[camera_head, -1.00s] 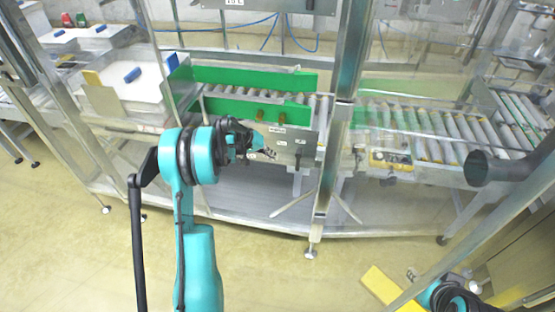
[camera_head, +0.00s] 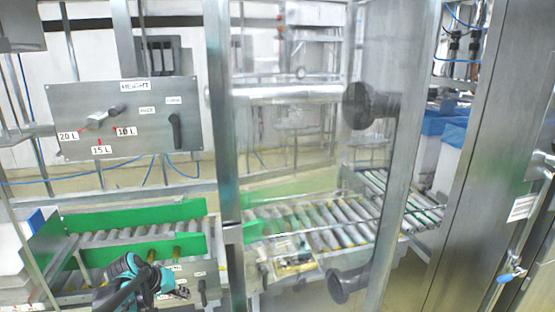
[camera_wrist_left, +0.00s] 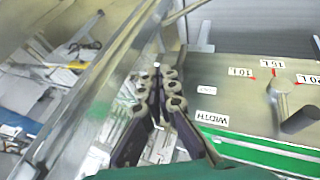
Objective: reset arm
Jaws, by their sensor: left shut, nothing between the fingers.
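My left gripper (camera_head: 180,293) shows at the bottom left of the head view, on my teal arm, in front of the conveyor's lower panel. In the left wrist view my left gripper's dark fingers (camera_wrist_left: 162,75) are shut together with nothing between them. They are beside a metal panel (camera_wrist_left: 225,80) labelled WIDTH, with 10 L, 15 L and 20 L marks and a dark-handled lever (camera_wrist_left: 298,118). I cannot tell whether they touch it. My right gripper is not in view.
A HEIGHT panel (camera_head: 130,120) with a lever stands upper left. Green guide rails (camera_head: 140,215) flank the roller conveyor (camera_head: 310,228). A clear door with black knobs (camera_head: 370,105) and a metal post (camera_head: 222,150) stand in the middle. A steel cabinet (camera_head: 480,180) is at right.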

